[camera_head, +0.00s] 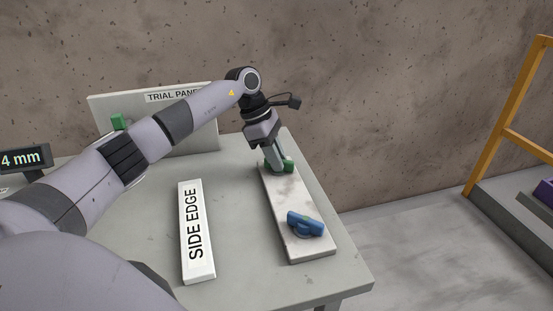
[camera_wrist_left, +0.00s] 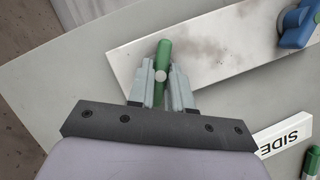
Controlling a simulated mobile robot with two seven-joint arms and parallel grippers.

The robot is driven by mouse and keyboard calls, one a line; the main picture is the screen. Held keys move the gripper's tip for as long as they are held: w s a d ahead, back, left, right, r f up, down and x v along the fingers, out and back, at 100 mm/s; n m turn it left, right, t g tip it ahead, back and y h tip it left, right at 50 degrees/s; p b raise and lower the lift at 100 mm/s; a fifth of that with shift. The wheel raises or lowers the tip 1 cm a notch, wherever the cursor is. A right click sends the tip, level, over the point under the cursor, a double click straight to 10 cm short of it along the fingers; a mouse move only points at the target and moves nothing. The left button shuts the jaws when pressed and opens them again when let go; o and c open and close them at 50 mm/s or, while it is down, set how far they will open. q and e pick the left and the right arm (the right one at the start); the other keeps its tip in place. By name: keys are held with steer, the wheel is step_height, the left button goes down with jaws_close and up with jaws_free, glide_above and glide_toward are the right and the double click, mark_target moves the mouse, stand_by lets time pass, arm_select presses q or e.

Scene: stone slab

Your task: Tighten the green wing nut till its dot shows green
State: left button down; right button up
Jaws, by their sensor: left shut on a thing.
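The green wing nut (camera_head: 288,165) sits at the far end of a pale stone slab (camera_head: 283,195) on the table. My left gripper (camera_head: 275,168) reaches down from above and is shut on the nut, hiding part of it. In the left wrist view, the green wing nut (camera_wrist_left: 164,52) stands between the two fingers of the left gripper (camera_wrist_left: 162,92), with one wing pointing away. A pale grey-white round spot shows at the nut's middle; it does not look green. My right gripper is not in view.
A blue wing nut (camera_head: 305,223) sits at the slab's near end. A "SIDE EDGE" label bar (camera_head: 196,235) lies left of the slab. A trial panel (camera_head: 205,130) stands behind, and a display reading "4 mm" (camera_head: 22,158) is at left. The table's right edge is close to the slab.

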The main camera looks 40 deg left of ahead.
arm_select(q)
steer(key=shift+m+g, duration=0.3)
steer(key=shift+m, duration=0.8)
steer(key=shift+b, duration=0.3)
steer(key=c, duration=1.1)
jaws_free()
steer(key=v, duration=0.7)
steer(key=shift+w+a, duration=0.1)
steer(key=shift+w, duration=0.05)
